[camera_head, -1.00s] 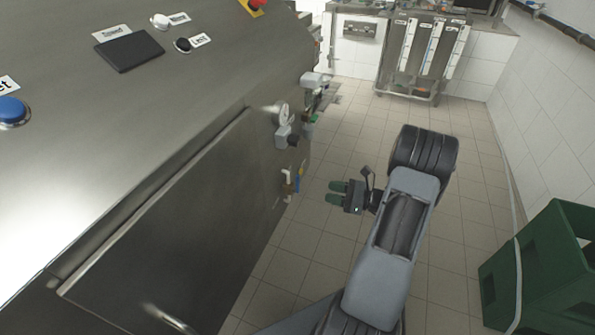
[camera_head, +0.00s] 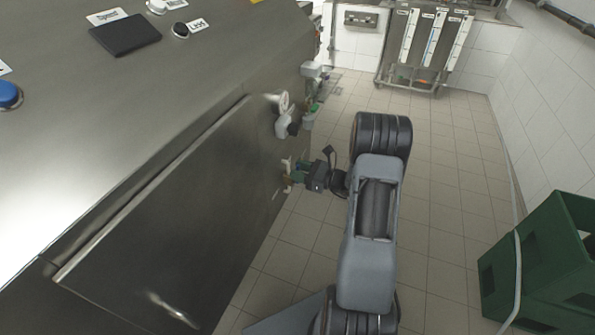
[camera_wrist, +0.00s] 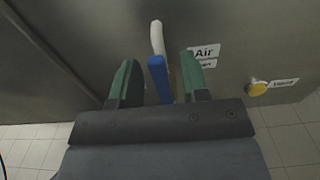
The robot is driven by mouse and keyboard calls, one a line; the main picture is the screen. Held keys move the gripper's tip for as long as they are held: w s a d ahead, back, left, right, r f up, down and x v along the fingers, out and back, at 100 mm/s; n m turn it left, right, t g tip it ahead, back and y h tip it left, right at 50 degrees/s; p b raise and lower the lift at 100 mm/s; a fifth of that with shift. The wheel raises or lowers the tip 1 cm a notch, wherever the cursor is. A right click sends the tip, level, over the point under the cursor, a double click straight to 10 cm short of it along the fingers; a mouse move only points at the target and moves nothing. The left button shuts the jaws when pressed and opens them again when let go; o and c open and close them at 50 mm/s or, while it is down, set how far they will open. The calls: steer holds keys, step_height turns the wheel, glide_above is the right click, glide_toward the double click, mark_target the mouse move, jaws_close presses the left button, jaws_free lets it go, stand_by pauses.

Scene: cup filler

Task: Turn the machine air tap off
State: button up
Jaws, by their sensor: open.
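The air tap has a blue lever handle (camera_wrist: 160,78) below a white pipe (camera_wrist: 157,38) on the machine's steel side, beside the "Air" label (camera_wrist: 206,52) in the wrist view. My gripper (camera_wrist: 158,85) is open, with its green fingers on either side of the blue handle. The handle is nearer the right finger, and I cannot tell whether they touch. In the head view my gripper (camera_head: 297,173) is at the machine's side (camera_head: 190,200), where its fingers hide most of the tap.
A yellow knob (camera_wrist: 257,89) with its own label sits to the right of the tap. Other valves (camera_head: 284,120) stick out of the machine farther back. A green crate (camera_head: 545,265) stands on the floor at right. The tiled floor between is clear.

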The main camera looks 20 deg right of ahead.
steer(key=shift+w+a, duration=0.2)
jaws_close()
stand_by(0.4)
